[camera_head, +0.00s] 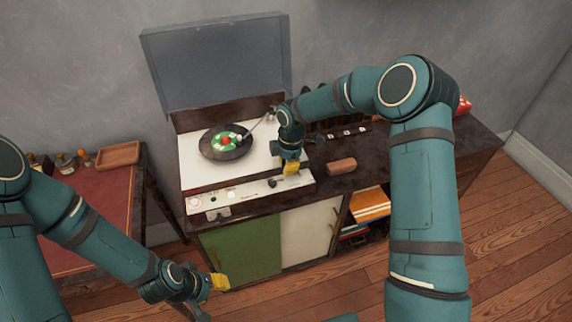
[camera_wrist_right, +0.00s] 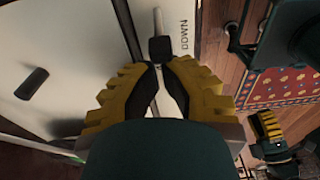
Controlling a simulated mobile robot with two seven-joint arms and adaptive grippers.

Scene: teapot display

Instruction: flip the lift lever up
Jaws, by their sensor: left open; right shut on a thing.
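The lift lever shows in the right wrist view as a thin pale rod with a black tip (camera_wrist_right: 161,49), beside the printed word DOWN. My right gripper (camera_wrist_right: 159,68) has its yellow fingers together at the near end of this tip and is shut on it. In the head view my right gripper (camera_head: 290,168) is at the right front of the white record player (camera_head: 197,160) and hides the lever. My left gripper (camera_head: 213,283) is open and empty, low in front of the cabinet. It also shows in the right wrist view (camera_wrist_right: 268,135).
A record (camera_head: 226,143) lies on the player under the tonearm (camera_head: 262,122), with the clear lid (camera_head: 215,60) raised behind. A red-topped table (camera_head: 95,215) with a wooden tray (camera_head: 118,155) stands at left.

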